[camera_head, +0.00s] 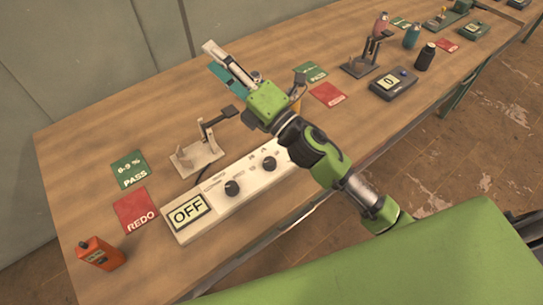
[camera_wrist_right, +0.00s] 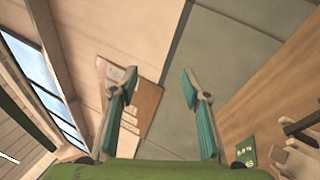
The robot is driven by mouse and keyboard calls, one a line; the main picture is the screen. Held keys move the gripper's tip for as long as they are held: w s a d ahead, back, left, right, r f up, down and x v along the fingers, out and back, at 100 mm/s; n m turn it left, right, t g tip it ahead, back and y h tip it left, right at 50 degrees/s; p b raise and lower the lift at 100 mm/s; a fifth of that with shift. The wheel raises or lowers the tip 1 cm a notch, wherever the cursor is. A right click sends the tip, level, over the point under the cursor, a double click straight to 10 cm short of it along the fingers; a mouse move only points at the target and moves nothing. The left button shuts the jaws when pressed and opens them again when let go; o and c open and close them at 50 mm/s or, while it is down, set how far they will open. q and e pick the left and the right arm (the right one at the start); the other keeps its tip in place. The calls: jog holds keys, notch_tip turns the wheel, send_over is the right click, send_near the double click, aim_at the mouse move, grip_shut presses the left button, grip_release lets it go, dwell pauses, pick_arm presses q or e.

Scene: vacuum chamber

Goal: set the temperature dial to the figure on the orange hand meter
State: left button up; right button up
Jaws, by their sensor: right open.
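The orange hand meter (camera_head: 101,252) stands at the near left corner of the table. Its reading is too small to make out. A long white control box (camera_head: 225,192) has a display (camera_head: 188,211) reading OFF and two black dials, a left dial (camera_head: 232,187) and a right dial (camera_head: 269,163). Their small labels cannot be read, and my right arm hides the box's right end. My right gripper (camera_head: 211,56) is raised beyond the box, open and empty. In the right wrist view its fingers (camera_wrist_right: 160,76) are spread apart. My left gripper is out of view.
A green PASS card (camera_head: 130,168) and a red REDO card (camera_head: 137,209) lie left of the box. A light-based stand (camera_head: 195,156) is behind it. To the right are another stand (camera_head: 362,66), a dark meter (camera_head: 393,84) and a black cylinder (camera_head: 425,57). The table's back left is clear.

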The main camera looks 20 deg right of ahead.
jog(key=s+a+r+n+g+y, duration=0.1)
jog(key=s+a+n+g+y, duration=0.2)
jog(key=a+n+g+y, duration=0.65)
jog(key=n+g+h, duration=1.1)
jog(key=n+h, duration=0.6)
jog(key=n, duration=0.4)
send_near(270, 161)
jog(key=p+x, duration=0.4)
jog(key=x, duration=0.3)
jog(key=shift+s+f+p, duration=0.1)
jog(key=shift+s+p, duration=0.05)
jog(key=shift+p, duration=0.25)
jog(key=shift+x, duration=0.8)
jog(key=c, duration=1.1)
